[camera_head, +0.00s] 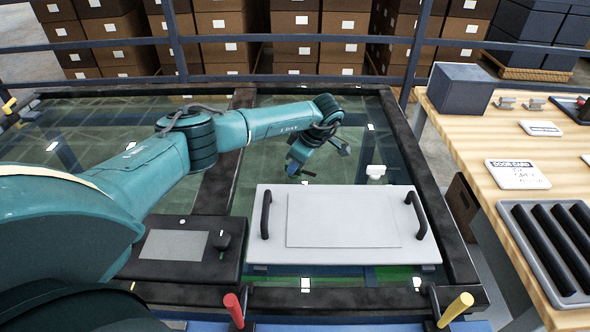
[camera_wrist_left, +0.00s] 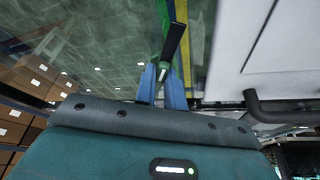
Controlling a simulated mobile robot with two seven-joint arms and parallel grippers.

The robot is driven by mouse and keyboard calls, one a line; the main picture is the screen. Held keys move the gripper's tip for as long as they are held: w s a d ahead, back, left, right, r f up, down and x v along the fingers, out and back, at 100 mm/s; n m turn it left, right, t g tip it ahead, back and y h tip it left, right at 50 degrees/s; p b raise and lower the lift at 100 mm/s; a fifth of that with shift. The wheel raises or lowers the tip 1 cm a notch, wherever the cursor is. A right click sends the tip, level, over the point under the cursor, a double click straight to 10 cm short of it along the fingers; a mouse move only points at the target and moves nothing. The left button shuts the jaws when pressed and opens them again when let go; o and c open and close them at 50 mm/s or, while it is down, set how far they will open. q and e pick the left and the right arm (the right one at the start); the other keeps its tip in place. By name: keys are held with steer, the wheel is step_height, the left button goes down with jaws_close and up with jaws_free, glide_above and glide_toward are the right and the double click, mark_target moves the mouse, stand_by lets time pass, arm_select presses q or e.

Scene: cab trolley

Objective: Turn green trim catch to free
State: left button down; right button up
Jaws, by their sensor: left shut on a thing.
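My left gripper (camera_head: 294,168) reaches over the glass surface, just beyond the upper left part of the white panel. In the left wrist view its two blue fingers (camera_wrist_left: 162,86) are shut on a slim dark bar (camera_wrist_left: 175,41) with a paler, greenish lower end. The bar stands out tilted from between the fingers. I cannot tell whether it is the green trim catch, and no catch can be made out clearly in the head view. A green strip (camera_wrist_left: 187,14) runs behind the bar. My right gripper is not in view.
The white panel (camera_head: 265,194) has two black handles (camera_head: 266,214). A black box with a grey screen (camera_head: 174,245) and knob lies to its left. Red (camera_head: 233,307) and yellow (camera_head: 457,309) levers stand in front. A wooden bench (camera_head: 459,122) is at right; a railing (camera_head: 300,38) runs behind.

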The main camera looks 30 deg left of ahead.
arm_select(q)
steer(key=n+g+b, duration=0.1)
steer(key=n, duration=0.1)
steer(key=shift+w+f+n+b, duration=0.1)
steer(key=shift+n+b, duration=0.2)
steer(key=shift+n+g+h+b, duration=0.3)
steer(key=shift+n+b, duration=0.25)
steer(key=shift+n, duration=0.55)
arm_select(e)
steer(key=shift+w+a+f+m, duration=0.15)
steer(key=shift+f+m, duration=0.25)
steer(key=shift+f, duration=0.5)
arm_select(q)
steer(key=shift+a+n, duration=0.1)
steer(key=shift+n, duration=0.2)
steer(key=c, duration=1.5)
jaws_free()
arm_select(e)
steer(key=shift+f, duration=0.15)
